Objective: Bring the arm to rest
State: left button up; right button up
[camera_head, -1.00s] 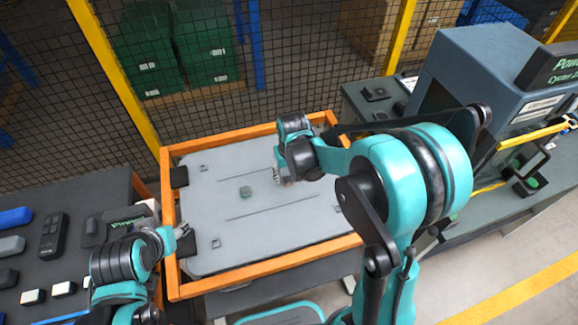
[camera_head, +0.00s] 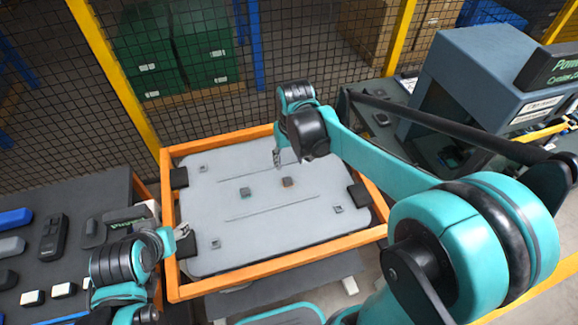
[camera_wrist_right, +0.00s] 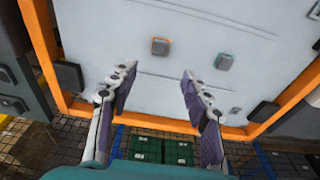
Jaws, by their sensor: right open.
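My right gripper (camera_head: 277,158) hangs over the far part of a grey panel (camera_head: 235,240) in an orange frame. In the right wrist view its two fingers (camera_wrist_right: 158,76) are spread wide with nothing between them. A small brown-topped block (camera_head: 287,182) and a small block with a green edge (camera_head: 245,192) sit on the panel, both apart from the fingers. The wrist view shows the brown-orange block (camera_wrist_right: 160,46) and the green-edged block (camera_wrist_right: 223,61) too. My left gripper (camera_head: 183,232) is at the panel's left edge; its jaw opening is too small to tell.
A dark table (camera_head: 90,205) with several small devices stands at the left. A grey-blue machine (camera_head: 470,75) stands on a bench at the right. A mesh fence (camera_head: 285,55) with yellow posts runs behind the orange frame (camera_head: 270,285).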

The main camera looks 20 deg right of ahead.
dwell(0.3)
pick_arm(q)
notch_tip(320, 180, down, 6)
jog(key=b, duration=0.5)
jog(key=shift+r+b, duration=0.15)
jog(key=shift+b, duration=0.25)
jog(key=shift+f, duration=0.25)
pick_arm(e)
jog(key=s+d+f+t, duration=0.1)
jog(key=s+f+t, duration=0.1)
jog(key=s, duration=0.5)
jog(key=s+d+f+t, duration=0.1)
jog(key=s+f+t, duration=0.1)
jog(key=s, duration=0.5)
jog(key=shift+s+d+t, duration=0.35)
jog(key=shift+s+t, duration=0.05)
jog(key=shift+t, duration=0.2)
